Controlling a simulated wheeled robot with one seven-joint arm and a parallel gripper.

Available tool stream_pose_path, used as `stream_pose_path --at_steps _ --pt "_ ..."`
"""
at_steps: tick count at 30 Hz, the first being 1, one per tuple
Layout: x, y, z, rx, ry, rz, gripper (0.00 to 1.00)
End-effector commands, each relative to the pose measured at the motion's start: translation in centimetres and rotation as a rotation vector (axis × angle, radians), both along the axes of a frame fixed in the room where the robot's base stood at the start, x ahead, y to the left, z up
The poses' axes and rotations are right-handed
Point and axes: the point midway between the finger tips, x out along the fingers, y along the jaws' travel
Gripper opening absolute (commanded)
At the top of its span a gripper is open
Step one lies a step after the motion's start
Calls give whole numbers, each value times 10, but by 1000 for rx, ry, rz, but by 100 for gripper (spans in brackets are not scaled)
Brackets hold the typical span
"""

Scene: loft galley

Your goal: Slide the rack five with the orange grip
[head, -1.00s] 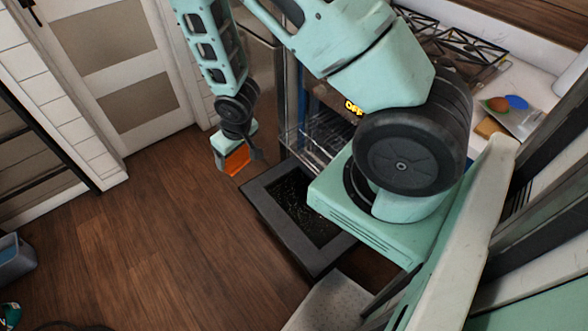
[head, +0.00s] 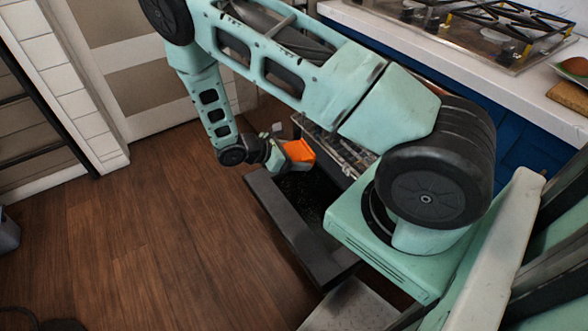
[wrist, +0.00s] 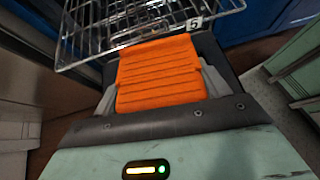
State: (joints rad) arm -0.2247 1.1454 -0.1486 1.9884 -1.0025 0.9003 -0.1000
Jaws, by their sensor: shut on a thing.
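The orange grip (wrist: 158,78) is a ribbed orange piece held in my gripper (wrist: 158,60). It also shows in the head view (head: 298,151), with my gripper (head: 284,153) shut on it above the oven's open door. The wire rack (wrist: 105,20) lies just beyond the grip in the wrist view. A small tag (wrist: 193,23) reading 5 is on its front. The grip overlaps the rack's front edge in the picture; I cannot tell whether they touch. In the head view the rack (head: 347,150) is partly hidden by my arm.
The open oven door (head: 285,225) is folded down with a dark frame, below and beside my gripper. A counter (head: 470,60) with a gas hob (head: 475,30) stands at upper right.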

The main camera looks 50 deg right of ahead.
Motion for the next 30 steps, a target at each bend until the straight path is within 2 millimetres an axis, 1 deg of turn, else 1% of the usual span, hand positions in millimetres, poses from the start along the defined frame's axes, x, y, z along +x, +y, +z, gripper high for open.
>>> stream_pose_path --at_steps 1,6,9,14,30 --pt "5 -4 -13 -34 10 35 52" --pt "15 -12 -14 -99 29 103 52" --pt "16 -15 -13 -110 31 113 52" --pt "14 -24 -13 -110 31 112 52" --pt "3 -68 -19 -108 29 109 52"
